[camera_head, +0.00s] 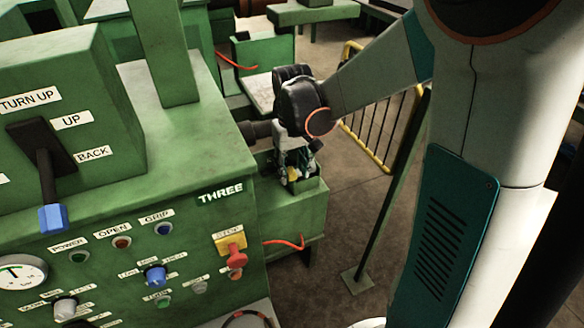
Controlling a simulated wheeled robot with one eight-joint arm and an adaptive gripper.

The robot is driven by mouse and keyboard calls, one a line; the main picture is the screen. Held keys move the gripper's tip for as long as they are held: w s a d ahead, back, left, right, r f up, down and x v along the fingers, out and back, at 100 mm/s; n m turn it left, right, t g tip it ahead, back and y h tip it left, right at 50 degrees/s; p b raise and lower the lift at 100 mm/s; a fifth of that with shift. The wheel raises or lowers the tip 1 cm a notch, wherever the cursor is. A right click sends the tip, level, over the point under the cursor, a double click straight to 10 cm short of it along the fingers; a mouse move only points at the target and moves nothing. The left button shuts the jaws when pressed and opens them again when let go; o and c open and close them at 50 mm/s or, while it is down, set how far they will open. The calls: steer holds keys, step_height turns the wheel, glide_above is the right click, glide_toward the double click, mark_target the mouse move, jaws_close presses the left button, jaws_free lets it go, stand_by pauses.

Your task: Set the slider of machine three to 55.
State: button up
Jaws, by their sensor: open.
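Machine three is the green machine (215,150) filling the left side, with a "THREE" label (221,192) at its right front corner. I cannot make out a slider or a 55 mark on it. A black lever with a blue handle (52,217) stands at the left by "TURN UP", "UP" and "BACK" labels; its handle points down. My gripper (297,168) is beyond the machine's right edge, apart from the front panel. It looks small and dark, and its fingers are open. I see nothing held in it.
The front panel has a red knob on a yellow plate (234,252), a blue knob (154,274), several buttons and a gauge (20,272). A lower green cabinet (292,225) stands at the right. A yellow railing (368,125), a dark post (390,190) and bare floor lie beyond.

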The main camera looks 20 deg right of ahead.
step_height(320, 180, up, 12)
stand_by(0.6)
steer(key=s+a+t, duration=0.2)
steer(key=s+t, duration=0.1)
steer(key=s, duration=0.4)
steer(key=s+a+t, duration=0.2)
steer(key=s+t, duration=0.2)
steer(key=s, duration=0.4)
steer(key=shift+s+a+f, duration=0.15)
steer(key=shift+s+a, duration=0.1)
stand_by(0.9)
